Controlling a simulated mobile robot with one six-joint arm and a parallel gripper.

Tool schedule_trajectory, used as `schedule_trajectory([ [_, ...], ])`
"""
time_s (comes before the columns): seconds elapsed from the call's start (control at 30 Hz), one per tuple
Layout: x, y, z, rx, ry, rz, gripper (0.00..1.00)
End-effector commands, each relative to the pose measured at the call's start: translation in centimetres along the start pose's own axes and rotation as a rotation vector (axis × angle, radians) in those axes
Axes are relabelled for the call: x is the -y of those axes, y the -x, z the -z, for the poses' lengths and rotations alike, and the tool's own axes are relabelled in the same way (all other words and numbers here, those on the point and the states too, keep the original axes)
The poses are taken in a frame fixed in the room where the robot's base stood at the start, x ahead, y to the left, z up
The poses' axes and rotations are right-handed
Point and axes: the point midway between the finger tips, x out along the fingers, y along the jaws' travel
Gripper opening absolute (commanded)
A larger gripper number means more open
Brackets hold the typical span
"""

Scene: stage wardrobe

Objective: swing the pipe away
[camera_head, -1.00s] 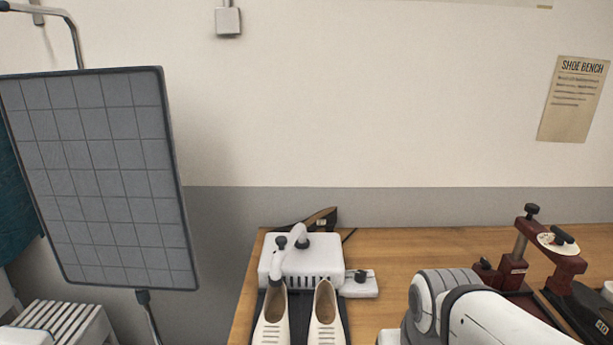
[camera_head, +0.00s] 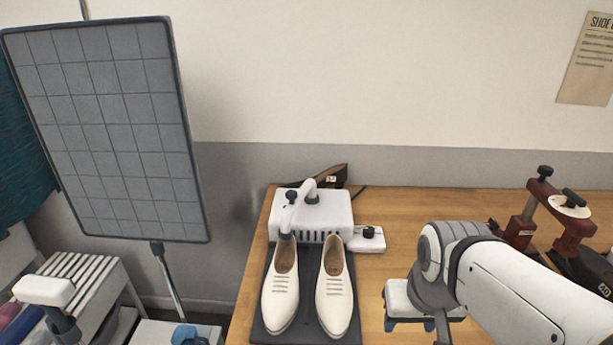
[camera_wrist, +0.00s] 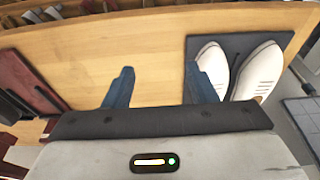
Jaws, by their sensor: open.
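A white boxy machine (camera_head: 328,209) stands on the wooden bench behind a pair of white shoes. Its pipe (camera_head: 297,203) is white with dark fittings; it runs from the machine's top forward and down to the opening of the left shoe (camera_head: 281,290). The right shoe (camera_head: 334,292) has no pipe at it. My gripper shows in the wrist view (camera_wrist: 161,88), open and empty, with blue fingers over bare bench beside the shoes. In the head view my arm is right of the shoes, apart from the pipe. The pipe is not visible in the wrist view.
The shoes stand on a dark mat (camera_head: 309,335) on the bench (camera_head: 394,206). A red clamp-like device (camera_head: 548,220) stands at the right. A gridded panel (camera_head: 108,130) and a slatted stand (camera_head: 79,278) are left of the bench. Bench between shoes and red device is partly clear.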

Motion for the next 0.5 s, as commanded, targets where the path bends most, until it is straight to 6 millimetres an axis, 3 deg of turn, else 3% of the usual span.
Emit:
schedule_trajectory([
  [0.37,0.0,0.0,0.01,0.0,0.0,0.0,0.51],
  [0.5,0.11,-0.35,0.72,-0.021,0.006,-0.001,0.47],
])
